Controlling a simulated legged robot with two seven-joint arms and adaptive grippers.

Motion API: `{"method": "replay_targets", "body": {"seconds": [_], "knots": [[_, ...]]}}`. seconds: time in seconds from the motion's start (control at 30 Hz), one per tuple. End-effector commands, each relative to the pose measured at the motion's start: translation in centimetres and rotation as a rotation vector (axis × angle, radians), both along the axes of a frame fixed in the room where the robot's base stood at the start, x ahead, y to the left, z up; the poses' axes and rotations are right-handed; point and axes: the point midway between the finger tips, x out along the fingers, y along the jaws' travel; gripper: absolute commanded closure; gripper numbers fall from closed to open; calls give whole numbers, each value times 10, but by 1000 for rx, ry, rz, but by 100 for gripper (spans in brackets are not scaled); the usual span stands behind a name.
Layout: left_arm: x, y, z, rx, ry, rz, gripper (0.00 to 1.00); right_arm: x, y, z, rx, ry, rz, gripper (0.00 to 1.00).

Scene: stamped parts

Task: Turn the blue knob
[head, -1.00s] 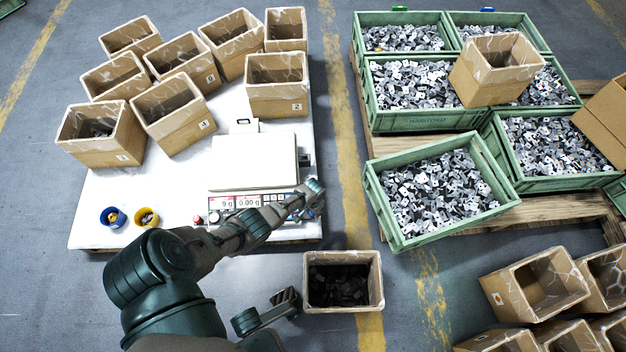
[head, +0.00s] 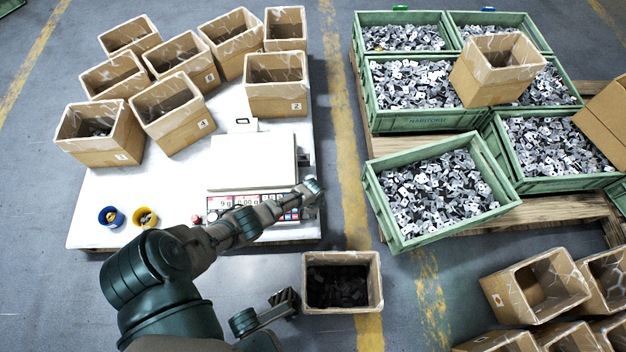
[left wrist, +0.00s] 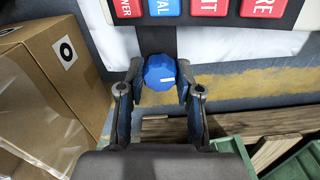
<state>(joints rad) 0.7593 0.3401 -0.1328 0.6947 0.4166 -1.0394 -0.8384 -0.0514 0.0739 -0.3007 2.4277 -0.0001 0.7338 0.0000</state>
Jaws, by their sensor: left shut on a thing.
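The blue knob (left wrist: 160,73) is a faceted knob with a white mark, in the left wrist view just below the scale's button panel. My left gripper (left wrist: 160,82) is shut on it, with one finger at each side. In the head view my left gripper (head: 311,190) is at the right end of the scale's front panel (head: 240,203), and it hides the knob there. The scale (head: 252,160) has a flat pale plate and a lit display. I cannot make out my right gripper.
Cardboard boxes (head: 172,108) stand behind the scale on the white-topped table. Two small cups (head: 111,217) sit at its left front. An open box of dark parts (head: 343,308) is in front. Green crates (head: 440,230) of metal parts stand on the right.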

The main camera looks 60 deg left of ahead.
Motion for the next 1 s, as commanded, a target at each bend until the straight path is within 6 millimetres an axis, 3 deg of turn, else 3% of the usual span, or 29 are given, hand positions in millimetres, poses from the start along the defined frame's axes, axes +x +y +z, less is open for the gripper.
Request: {"method": "replay_targets", "body": {"seconds": [0.4, 0.97, 1.0], "knots": [[-3, 1, -1, 0, 8, -199, 100, 2, 0, -3, -1, 9, -1, 60], [-3, 4, -1, 2, 7, -229, 100, 2, 0, -2, 1, 6, -2, 60], [-2, 4, -1, 3, 6, -229, 61, 2, 0, -2, 1, 5, -2, 60]]}}
